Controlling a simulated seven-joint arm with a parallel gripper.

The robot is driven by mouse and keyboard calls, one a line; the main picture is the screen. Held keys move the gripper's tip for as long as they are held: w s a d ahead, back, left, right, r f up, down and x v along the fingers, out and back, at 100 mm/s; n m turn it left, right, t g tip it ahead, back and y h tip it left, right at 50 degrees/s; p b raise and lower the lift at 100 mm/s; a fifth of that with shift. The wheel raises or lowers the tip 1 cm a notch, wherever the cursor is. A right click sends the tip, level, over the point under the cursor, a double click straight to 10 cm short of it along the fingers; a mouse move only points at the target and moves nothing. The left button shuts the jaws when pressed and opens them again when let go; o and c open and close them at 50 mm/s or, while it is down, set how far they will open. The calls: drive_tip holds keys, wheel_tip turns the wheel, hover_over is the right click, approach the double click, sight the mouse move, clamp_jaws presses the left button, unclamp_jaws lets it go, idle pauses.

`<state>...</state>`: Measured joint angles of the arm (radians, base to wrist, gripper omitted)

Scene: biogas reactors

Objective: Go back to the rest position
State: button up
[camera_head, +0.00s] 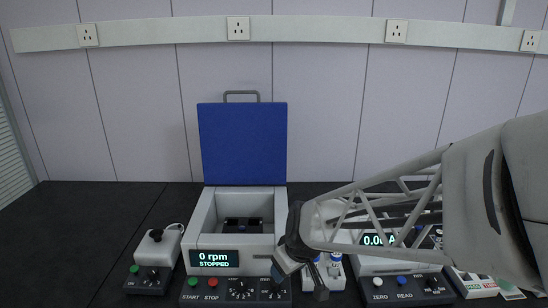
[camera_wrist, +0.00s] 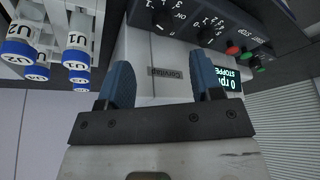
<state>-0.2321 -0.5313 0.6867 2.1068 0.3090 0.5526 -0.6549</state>
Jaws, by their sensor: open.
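My gripper (camera_head: 302,272) hangs in front of the right side of the centrifuge, over the bench. In the wrist view its two blue fingers (camera_wrist: 166,88) are apart with nothing between them. The centrifuge (camera_head: 236,241) has its blue lid (camera_head: 243,142) raised upright, and its display reads 0 rpm STOPPED. Its front also shows in the wrist view (camera_wrist: 150,60), with a small label between my fingertips. Several capped tubes marked U1 and U2 (camera_wrist: 77,48) hang in view at the left of the wrist view, beside my gripper. My arm hides part of the rack in the head view.
A small vortex-like device (camera_head: 158,247) stands left of the centrifuge. A meter with ZERO and READ buttons (camera_head: 404,287) stands right, partly behind my arm. A white tube rack (camera_head: 334,273) stands between them. The black bench (camera_head: 80,225) is clear at far left.

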drive_tip(key=s+d+r+m+h, duration=0.1)
drive_tip(key=s+d+r+m, duration=0.2)
drive_tip(key=s+d+r, duration=0.3)
drive_tip(key=s+d+r+m+h, duration=0.2)
drive_tip(key=s+d+r+m, duration=0.2)
drive_tip(key=s, duration=0.8)
drive_tip(key=d+r, duration=0.2)
drive_tip(key=d, duration=0.2)
drive_tip(key=shift+s+d+m+g, duration=0.3)
drive_tip(key=shift+d+g, duration=0.05)
drive_tip(key=shift+g, duration=0.05)
drive_tip(key=shift+r, duration=0.1)
idle(0.3)
